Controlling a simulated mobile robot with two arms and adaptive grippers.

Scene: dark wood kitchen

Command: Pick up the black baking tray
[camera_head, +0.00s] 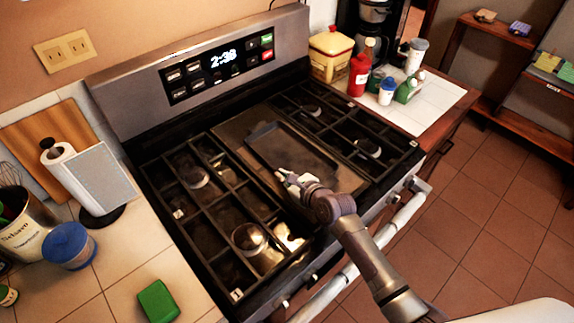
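The black baking tray (291,148) lies flat on the middle of the stove top, between the left and right burner grates. It is a dark rectangle with a raised rim. My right gripper (286,177) is at the tray's near left edge, its arm coming in from the lower right. The fingers are small and partly hidden by the wrist, so I cannot tell whether they are open or shut, or whether they touch the rim. My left gripper is not in view.
Burner grates (205,190) flank the tray. The oven handle (345,275) runs along the stove's front. A paper towel holder (92,180), a blue-lidded jar (70,246) and a green sponge (157,301) stand on the left counter. A red bottle (358,76) and other containers crowd the right counter.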

